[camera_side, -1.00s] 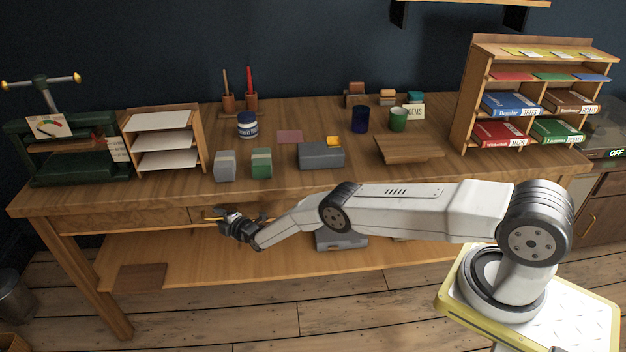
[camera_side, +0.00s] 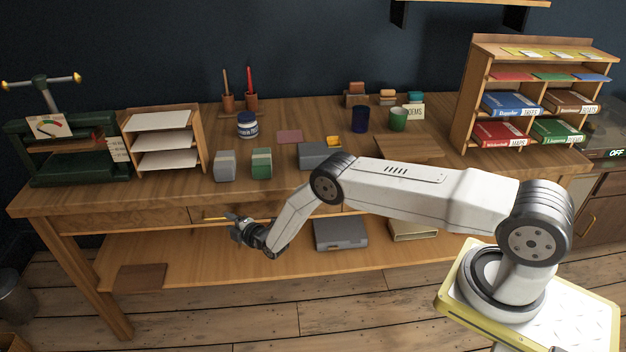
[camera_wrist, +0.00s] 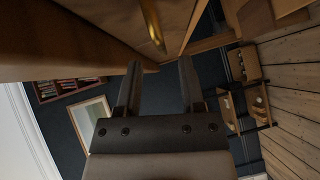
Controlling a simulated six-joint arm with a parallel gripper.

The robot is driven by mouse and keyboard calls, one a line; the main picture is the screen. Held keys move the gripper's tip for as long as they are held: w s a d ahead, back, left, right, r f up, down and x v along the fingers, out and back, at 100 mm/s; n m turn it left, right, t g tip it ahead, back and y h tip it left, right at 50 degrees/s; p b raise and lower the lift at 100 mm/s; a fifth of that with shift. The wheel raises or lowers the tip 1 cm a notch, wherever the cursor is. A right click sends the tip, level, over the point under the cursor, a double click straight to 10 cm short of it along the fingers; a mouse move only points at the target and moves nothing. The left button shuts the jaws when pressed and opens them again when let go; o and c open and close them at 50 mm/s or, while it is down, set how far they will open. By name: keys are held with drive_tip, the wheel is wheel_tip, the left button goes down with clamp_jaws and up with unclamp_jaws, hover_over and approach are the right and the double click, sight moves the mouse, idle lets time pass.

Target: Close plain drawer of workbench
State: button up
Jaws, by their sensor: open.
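The wooden workbench (camera_side: 100,193) fills the middle of the side view. Below its top are drawer fronts; the left one is a plain wood front (camera_side: 150,214). Beside it is a drawer front (camera_side: 197,213) with a brass handle, partly hidden by my gripper. I cannot tell from here how far either drawer stands out. My gripper (camera_side: 234,222) is in front of the handled drawer, close to it, with nothing held. In the wrist view my gripper (camera_wrist: 160,70) has its two fingers apart, and a brass handle (camera_wrist: 154,28) on a wood face shows beyond them.
A lower shelf (camera_side: 190,262) runs under the bench, holding a grey box (camera_side: 340,233) and a brown flat piece (camera_side: 142,277). On top stand a paper rack (camera_side: 165,143), a green press (camera_side: 75,165) and a book organizer (camera_side: 465,100). The floor in front is clear.

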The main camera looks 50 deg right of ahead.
drive_tip(key=shift+s+r, duration=0.2)
drive_tip(key=shift+s, duration=0.95)
drive_tip(key=shift+r, duration=0.1)
drive_tip(key=s+d+r+m+g, duration=0.1)
drive_tip(key=s+r+m+g, duration=0.35)
drive_tip(key=r, duration=0.45)
drive_tip(key=s+r+m+g, duration=0.3)
drive_tip(key=s+r+m, duration=0.15)
drive_tip(key=r, duration=0.45)
drive_tip(key=s+r+m+g, duration=0.3)
drive_tip(key=s+r, duration=0.1)
drive_tip(key=s, duration=0.9)
drive_tip(key=s+d+r+m+g, duration=0.1)
drive_tip(key=s+r+m+g, duration=0.2)
drive_tip(key=s, duration=1)
drive_tip(key=shift+s+d+r+m, duration=0.2)
drive_tip(key=shift+r+m, duration=0.15)
drive_tip(key=shift+m, duration=0.35)
